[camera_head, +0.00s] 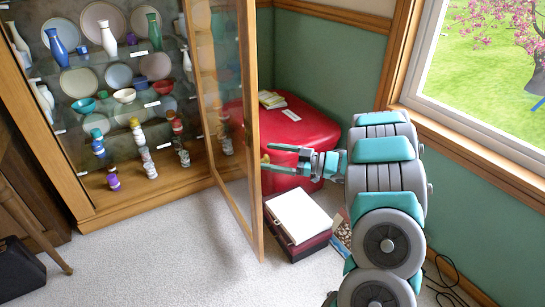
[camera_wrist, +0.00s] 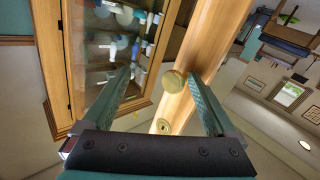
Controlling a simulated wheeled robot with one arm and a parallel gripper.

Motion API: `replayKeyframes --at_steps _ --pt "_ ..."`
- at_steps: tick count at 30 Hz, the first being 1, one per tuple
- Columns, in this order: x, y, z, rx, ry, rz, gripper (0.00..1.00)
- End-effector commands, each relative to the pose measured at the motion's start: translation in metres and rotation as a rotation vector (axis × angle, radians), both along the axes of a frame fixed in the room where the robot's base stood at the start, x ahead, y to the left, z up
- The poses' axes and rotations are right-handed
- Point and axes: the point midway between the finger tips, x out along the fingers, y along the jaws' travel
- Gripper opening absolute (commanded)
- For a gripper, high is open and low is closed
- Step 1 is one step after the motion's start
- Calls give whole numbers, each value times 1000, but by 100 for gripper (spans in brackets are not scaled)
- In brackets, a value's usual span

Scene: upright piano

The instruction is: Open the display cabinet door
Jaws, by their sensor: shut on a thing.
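The wooden display cabinet (camera_head: 130,205) stands at the left with its glass-paned door (camera_head: 258,190) swung well out from the front, hinged at the cabinet's right side. My gripper (camera_head: 272,160) reaches in from the right to the door's free edge. In the wrist view, the round brass knob (camera_wrist: 173,81) lies between the fingers of my gripper (camera_wrist: 165,85), and the door's wooden frame (camera_wrist: 205,50) runs behind it. The jaws are shut on the knob, though the exact contact is hard to see. A keyhole plate (camera_wrist: 163,127) shows below the knob.
Plates, vases and bowls (camera_head: 125,95) fill the cabinet shelves. A red rounded chest (camera_head: 300,125) stands behind the door. A box with a white top (camera_head: 298,215) lies on the floor right of the door. Carpet (camera_head: 170,260) in front is clear.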

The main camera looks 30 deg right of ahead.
Motion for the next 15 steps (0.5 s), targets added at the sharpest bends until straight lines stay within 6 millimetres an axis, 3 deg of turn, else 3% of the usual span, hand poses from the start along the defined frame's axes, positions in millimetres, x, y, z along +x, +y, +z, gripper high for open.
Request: replayKeyframes --at_steps 8,15 --pt "-4 -8 2 0 -5 -6 68" --pt "-30 -34 1 -1 -5 -5 68"
